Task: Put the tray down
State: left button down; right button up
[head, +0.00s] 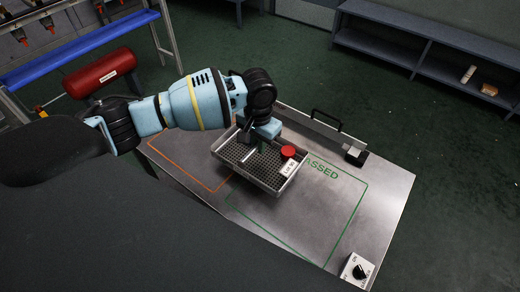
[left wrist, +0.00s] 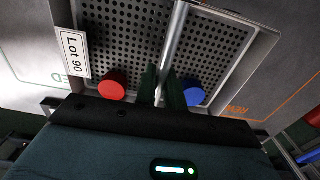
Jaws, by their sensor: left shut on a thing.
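The tray (head: 246,180) is a shallow metal tray with a perforated floor and a centre bar, over the middle of the steel table between the orange and green outlines. A white label reading "Lot 90" (left wrist: 72,53) is on its end. A red disc (head: 288,151) and a blue disc (left wrist: 193,96) are in it, one on each side of the bar; the blue one is hidden in the head view. My left gripper (left wrist: 166,88) is shut on the tray's bar. I cannot tell whether the tray touches the table. My right gripper is out of view.
The steel table (head: 385,205) has a green outline marked "PASSED" (head: 322,169) on the right and an orange outline (head: 190,172) on the left. A long metal piece with a black handle (head: 326,120) lies along the back edge. A dial box (head: 357,271) is at the right corner.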

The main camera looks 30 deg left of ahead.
pick_arm(q)
jog(key=shift+w, duration=0.4)
notch_tip(320, 180, down, 4)
jog(key=shift+r, duration=0.25)
jog(key=c, duration=1.9)
grip_release()
jog(key=shift+f, duration=0.1)
jog(key=shift+c, duration=0.2)
jog(key=o, duration=0.4)
jog(key=shift+s, duration=0.1)
jog(key=shift+o, duration=0.2)
